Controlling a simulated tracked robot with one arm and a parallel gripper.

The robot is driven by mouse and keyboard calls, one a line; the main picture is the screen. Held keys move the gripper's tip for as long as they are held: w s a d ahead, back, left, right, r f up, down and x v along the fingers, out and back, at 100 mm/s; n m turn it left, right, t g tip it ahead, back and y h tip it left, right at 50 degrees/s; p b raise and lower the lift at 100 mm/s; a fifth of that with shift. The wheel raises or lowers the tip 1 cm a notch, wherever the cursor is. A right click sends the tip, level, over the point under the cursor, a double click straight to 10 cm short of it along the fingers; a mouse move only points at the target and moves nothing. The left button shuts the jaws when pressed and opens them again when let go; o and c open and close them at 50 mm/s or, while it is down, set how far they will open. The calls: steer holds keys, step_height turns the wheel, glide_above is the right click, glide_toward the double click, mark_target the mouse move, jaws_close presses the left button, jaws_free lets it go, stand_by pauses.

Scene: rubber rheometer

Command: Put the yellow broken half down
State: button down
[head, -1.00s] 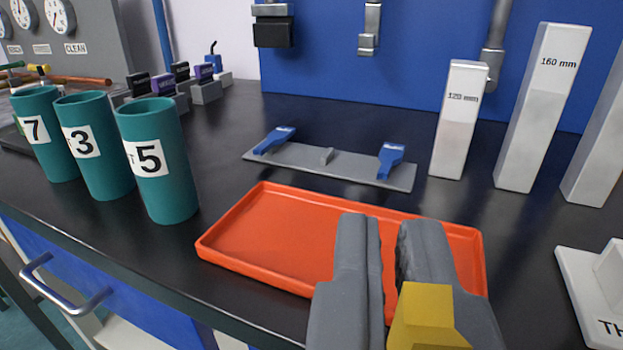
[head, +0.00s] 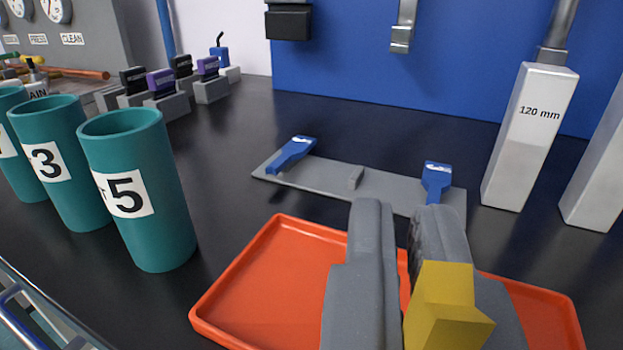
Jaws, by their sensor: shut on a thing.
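The yellow broken half (head: 445,308) is a blocky yellow piece at the lower right of the head view. My gripper (head: 404,232) is shut on it, with its two grey fingers pointing away from the camera. The fingers hide part of the piece, so its full shape does not show. The gripper is over an orange tray (head: 275,285), which has a low raised rim and shows no objects on its visible floor. I cannot tell how high the piece is above the tray.
Teal cups stand at left, the nearest marked 5 (head: 145,200). Behind the tray lies a grey plate (head: 325,178) with two blue clips. A white block marked 120 mm (head: 527,140) stands at the right. The black bench between cups and plate is clear.

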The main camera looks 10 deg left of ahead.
steer(key=w+a, duration=0.1)
steer(key=w, duration=0.3)
steer(key=w+a, duration=0.1)
steer(key=w, duration=0.2)
steer(key=shift+w+a+f, duration=0.1)
steer(key=shift+a+f, duration=0.25)
steer(key=shift+f, duration=0.05)
steer(key=shift+w+f+b, duration=0.2)
steer(key=shift+f+b, duration=0.1)
steer(key=shift+f, duration=1.45)
steer(key=shift+f+b, duration=0.15)
steer(key=shift+b, duration=0.15)
steer(key=c, duration=1.6)
jaws_free()
